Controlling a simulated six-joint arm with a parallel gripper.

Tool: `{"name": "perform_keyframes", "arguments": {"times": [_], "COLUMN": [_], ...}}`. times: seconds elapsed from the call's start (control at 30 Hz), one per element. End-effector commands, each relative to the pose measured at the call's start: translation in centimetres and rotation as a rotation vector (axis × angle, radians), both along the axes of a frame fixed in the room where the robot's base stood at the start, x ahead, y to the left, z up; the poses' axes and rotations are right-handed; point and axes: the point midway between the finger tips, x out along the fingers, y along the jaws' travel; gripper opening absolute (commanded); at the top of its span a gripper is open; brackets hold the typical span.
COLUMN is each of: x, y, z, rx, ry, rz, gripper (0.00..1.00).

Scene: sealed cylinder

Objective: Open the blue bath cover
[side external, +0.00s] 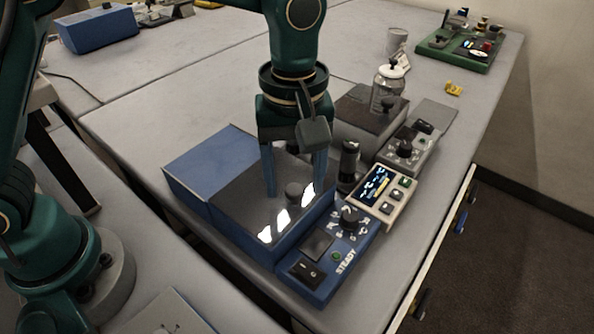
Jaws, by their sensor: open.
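The blue bath (235,235) is a box at the middle of the table, with a control panel marked STEADY on its right side. Its dark grey cover (245,213) lies flat on top and looks closed, with a small dark knob (294,190) and bright reflections. My gripper (294,190) points down over the cover, its two blue fingers apart on either side of the knob. The fingers are open, and I cannot tell whether they touch the knob or the cover.
A dark upright cylinder (348,165) and a cream display unit (381,194) stand close right of the bath. Behind are a grey device (407,146) and a clear jar (387,90). A green tray (462,50) is at the far right.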

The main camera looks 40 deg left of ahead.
Motion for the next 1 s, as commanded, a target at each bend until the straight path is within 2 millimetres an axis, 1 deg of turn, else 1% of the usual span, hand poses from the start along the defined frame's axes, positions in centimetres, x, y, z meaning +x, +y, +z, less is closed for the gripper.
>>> {"name": "perform_keyframes", "arguments": {"times": [0.1, 0.3, 0.37, 0.4, 0.47, 0.5, 1.0], "x": [0.01, 0.01, 0.01, 0.01, 0.01, 0.01, 0.01], "y": [0.01, 0.01, 0.01, 0.01, 0.01, 0.01, 0.00], "z": [-0.41, -0.40, -0.39, -0.39, -0.38, -0.38, -0.33], "rx": [-0.001, -0.001, -0.001, -0.001, -0.001, -0.001, -0.001], "ry": [-0.001, -0.001, -0.001, -0.001, -0.001, -0.001, -0.001], "rz": [0.000, 0.000, 0.000, 0.000, 0.000, 0.000, 0.000], "gripper": [0.64, 0.64, 0.41, 0.26, 0.03, 0.00, 0.00]}}
